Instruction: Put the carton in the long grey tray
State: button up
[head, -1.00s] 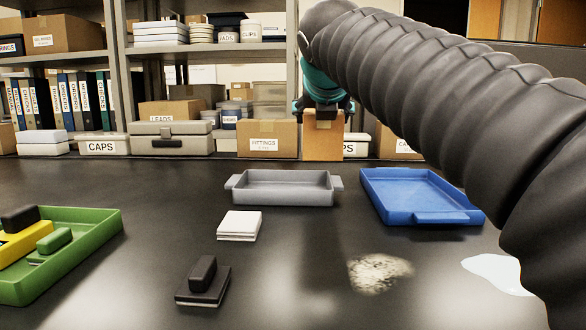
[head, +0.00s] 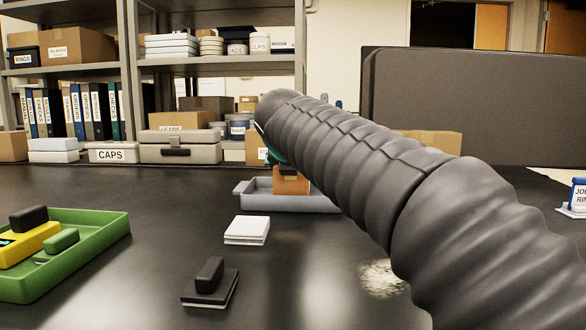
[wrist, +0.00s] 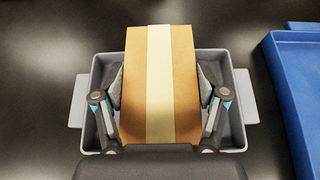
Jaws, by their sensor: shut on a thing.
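The carton (head: 292,186) is a brown box with a pale tape strip along its top. It also shows in the wrist view (wrist: 160,75). My gripper (wrist: 160,90) is shut on it, one finger on each side. The long grey tray (head: 262,202) has a tab handle at each end. In the wrist view the tray (wrist: 239,100) lies around and below the carton, which is over its middle. My arm hides part of the tray and most of the gripper in the head view. I cannot tell whether the carton touches the tray floor.
A blue tray (wrist: 290,75) lies right of the grey tray. White pads (head: 247,230), a black-handled block (head: 210,284) and a green tray (head: 95,252) holding several items are on the dark table. Shelves with boxes and binders stand behind.

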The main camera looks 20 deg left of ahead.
jog(key=shift+f, duration=0.1)
jog(key=o, duration=1.7)
jog(key=v, duration=1.2)
